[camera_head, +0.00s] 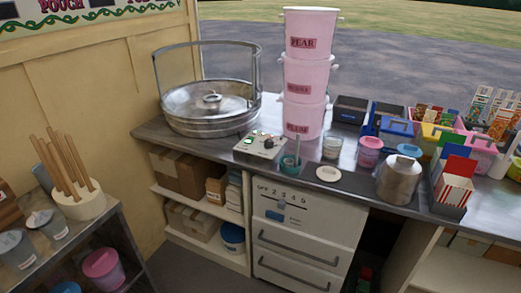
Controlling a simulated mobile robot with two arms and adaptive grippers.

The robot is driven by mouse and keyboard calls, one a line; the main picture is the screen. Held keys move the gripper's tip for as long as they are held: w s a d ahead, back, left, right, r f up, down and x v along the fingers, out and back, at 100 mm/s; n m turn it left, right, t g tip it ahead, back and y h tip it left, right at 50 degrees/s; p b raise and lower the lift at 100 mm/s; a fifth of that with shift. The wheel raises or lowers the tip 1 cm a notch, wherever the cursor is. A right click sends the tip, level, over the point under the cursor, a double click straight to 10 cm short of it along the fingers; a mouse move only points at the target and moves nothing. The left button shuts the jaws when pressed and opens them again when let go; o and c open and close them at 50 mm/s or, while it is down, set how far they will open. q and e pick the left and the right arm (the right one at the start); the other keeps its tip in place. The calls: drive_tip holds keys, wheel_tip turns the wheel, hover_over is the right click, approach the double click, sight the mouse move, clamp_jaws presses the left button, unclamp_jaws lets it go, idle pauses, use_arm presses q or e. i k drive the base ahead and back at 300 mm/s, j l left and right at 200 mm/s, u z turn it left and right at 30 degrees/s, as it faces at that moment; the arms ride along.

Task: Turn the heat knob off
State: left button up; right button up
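A small pale control box (260,145) stands on the counter, in front of the round metal candy floss pan (211,105). Small knobs and lights show on its top, with green and red spots. Which one is the heat knob, and its setting, is too small to tell. Below the counter, a white cabinet front (308,225) carries a scale reading "OFF 2 3 4 5", with a small grey piece (282,204) and a blue label under it. Neither of my grippers is in view.
A teal cup (290,163) with a stick stands close beside the control box. Stacked pink tubs (304,75) rise behind it. A white disc (328,173), jars and a metal canister (398,181) stand to the right. A side shelf (95,225) is at the left.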

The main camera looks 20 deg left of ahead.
sight(269, 144)
drive_tip(key=i+l, duration=0.1)
drive_tip(key=i, duration=0.4)
drive_tip(key=i+l, duration=0.1)
drive_tip(key=i, duration=0.35)
drive_tip(key=j+u, duration=0.05)
